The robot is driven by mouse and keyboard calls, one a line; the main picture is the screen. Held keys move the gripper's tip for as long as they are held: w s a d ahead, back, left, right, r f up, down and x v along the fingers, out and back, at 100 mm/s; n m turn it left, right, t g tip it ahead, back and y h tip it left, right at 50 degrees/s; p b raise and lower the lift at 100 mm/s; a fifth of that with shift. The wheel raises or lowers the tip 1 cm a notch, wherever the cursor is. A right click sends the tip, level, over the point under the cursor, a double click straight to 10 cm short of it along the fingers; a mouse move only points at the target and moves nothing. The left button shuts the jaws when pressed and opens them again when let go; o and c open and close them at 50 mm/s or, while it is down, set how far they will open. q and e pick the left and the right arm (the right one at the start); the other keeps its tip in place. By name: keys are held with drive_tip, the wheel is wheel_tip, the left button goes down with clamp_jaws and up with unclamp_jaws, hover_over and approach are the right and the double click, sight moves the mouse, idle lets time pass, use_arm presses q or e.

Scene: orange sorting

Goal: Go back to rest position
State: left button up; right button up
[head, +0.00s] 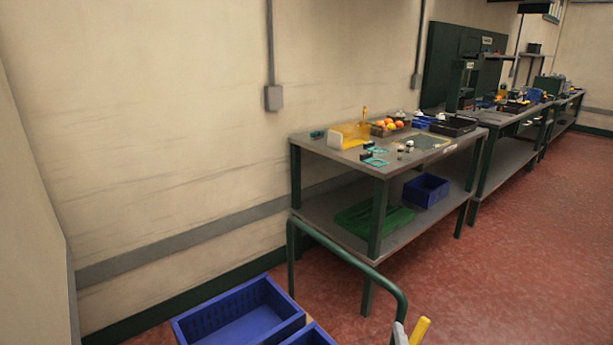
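Several oranges (390,126) sit in a small brown box at the back of the near workbench (345,158). Two blue crates are at the bottom of the view: one crate (178,327) shows most of its inside and looks empty, while the other crate (318,335) is largely cut off by the frame edge. Neither of my grippers can be made out in the head view.
A green rail (345,262) rises beside the crates, with a yellow piece (420,331) I cannot identify. The bench holds a yellow bin (352,133); its lower shelf has a blue crate (427,188) and green crate (360,218). Red floor (520,270) is open at right.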

drive_tip(key=s+f+m+g+y, duration=0.2)
drive_tip(key=s+f+m+g, duration=0.25)
drive_tip(key=s, duration=0.65)
drive_tip(key=s+f+m+g+y, duration=0.1)
drive_tip(key=s+f+m+g, duration=0.4)
drive_tip(key=s, duration=0.6)
wheel_tip(320, 180, down, 20)
drive_tip(key=s+n+g, duration=0.1)
drive_tip(key=s+g, duration=0.1)
drive_tip(key=s+d+f, duration=0.3)
drive_tip(key=s+f, duration=0.9)
drive_tip(key=s, duration=0.3)
drive_tip(key=shift+f+g, duration=0.35)
drive_tip(key=shift+g, duration=0.1)
